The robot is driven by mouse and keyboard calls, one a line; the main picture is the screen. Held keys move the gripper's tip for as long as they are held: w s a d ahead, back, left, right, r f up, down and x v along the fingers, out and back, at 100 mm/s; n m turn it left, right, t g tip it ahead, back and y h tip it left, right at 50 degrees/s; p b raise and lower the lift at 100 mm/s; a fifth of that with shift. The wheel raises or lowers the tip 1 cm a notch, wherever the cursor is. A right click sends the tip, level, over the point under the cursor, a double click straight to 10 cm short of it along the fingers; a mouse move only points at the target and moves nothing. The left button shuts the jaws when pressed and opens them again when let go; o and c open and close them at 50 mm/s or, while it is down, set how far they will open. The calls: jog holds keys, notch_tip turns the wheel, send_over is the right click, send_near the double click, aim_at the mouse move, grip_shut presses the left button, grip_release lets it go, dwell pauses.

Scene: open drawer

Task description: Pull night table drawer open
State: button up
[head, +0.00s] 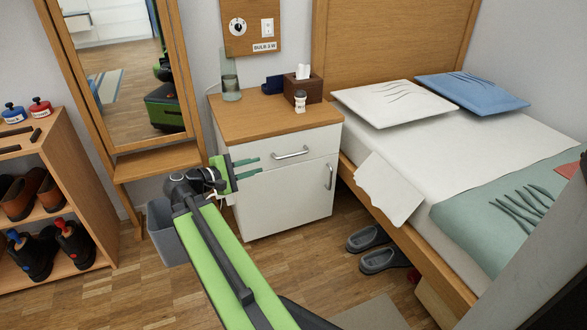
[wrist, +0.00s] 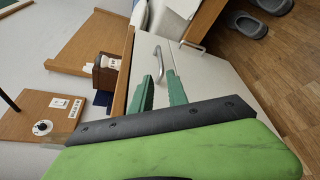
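The white night table has a wooden top (head: 235,123). Its upper drawer (head: 320,141) looks flush with the body and carries a curved metal handle (head: 290,153). The handle also shows in the wrist view (wrist: 157,62), just beyond my fingertips and roughly in line with the gap between them. My gripper (head: 260,163) is in front of the drawer's left part, left of the handle in the head view. Its two green fingers are apart with nothing between them. They also show in the wrist view (wrist: 160,76). No contact with the handle is visible.
Below the drawer is a door with an upright handle (head: 328,177). The bed (head: 400,215) is close on the right. A grey bin (head: 167,235) and slippers (head: 384,260) are on the floor.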

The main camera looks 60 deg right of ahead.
aim_at(290, 156)
jog(key=b+x, duration=0.3)
jog(key=x, duration=1.4)
jog(key=shift+d+f+b, duration=0.1)
jog(key=shift+d+b, duration=0.05)
jog(key=shift+b, duration=0.15)
grip_shut()
dwell(0.4)
